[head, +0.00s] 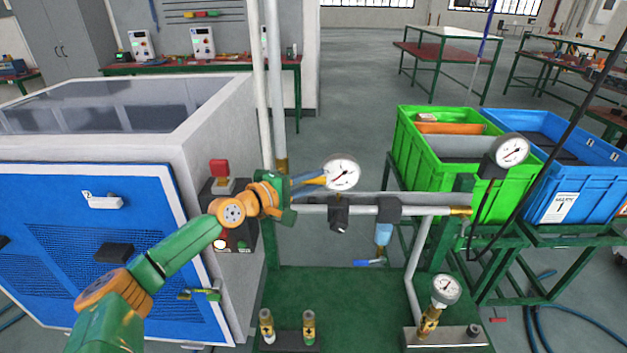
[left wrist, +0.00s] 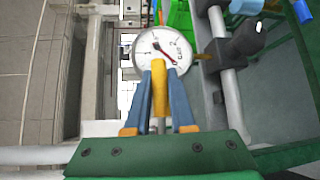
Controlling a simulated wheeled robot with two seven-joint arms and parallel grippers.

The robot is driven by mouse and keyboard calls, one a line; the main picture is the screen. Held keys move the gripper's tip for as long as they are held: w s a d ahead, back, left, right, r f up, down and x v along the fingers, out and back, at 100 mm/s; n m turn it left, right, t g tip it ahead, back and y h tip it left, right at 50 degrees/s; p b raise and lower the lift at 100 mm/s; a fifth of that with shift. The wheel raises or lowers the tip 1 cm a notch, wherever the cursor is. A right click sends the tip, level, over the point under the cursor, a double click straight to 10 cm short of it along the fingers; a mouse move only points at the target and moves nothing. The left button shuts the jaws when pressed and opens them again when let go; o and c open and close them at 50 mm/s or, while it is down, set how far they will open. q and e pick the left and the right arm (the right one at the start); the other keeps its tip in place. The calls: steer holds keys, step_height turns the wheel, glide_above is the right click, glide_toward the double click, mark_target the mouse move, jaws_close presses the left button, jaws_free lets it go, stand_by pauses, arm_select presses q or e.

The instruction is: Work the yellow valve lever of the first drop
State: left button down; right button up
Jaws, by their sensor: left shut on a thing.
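The yellow valve lever (left wrist: 159,88) stands upright between the two blue fingers of my left gripper (left wrist: 162,95) in the left wrist view. The fingers are shut on it, one on each side. In the head view, my left gripper (head: 312,181) reaches in beside the pipe, just left of a round white gauge (head: 341,173). A bit of yellow shows between its fingers there, and my wrist hides the valve body. The same gauge shows right beyond the lever in the left wrist view (left wrist: 163,52). My right gripper is not in view.
The horizontal pipe (head: 428,210) carries fittings and a blue-handled valve (head: 368,262). A second gauge (head: 512,151) and a third gauge (head: 445,289) stand to the right. A blue-sided machine (head: 100,220) is at left. Green (head: 415,160) and blue crates (head: 590,180) stand at right.

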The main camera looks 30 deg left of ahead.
arm_select(q)
steer(key=shift+f, duration=0.1)
stand_by(0.5)
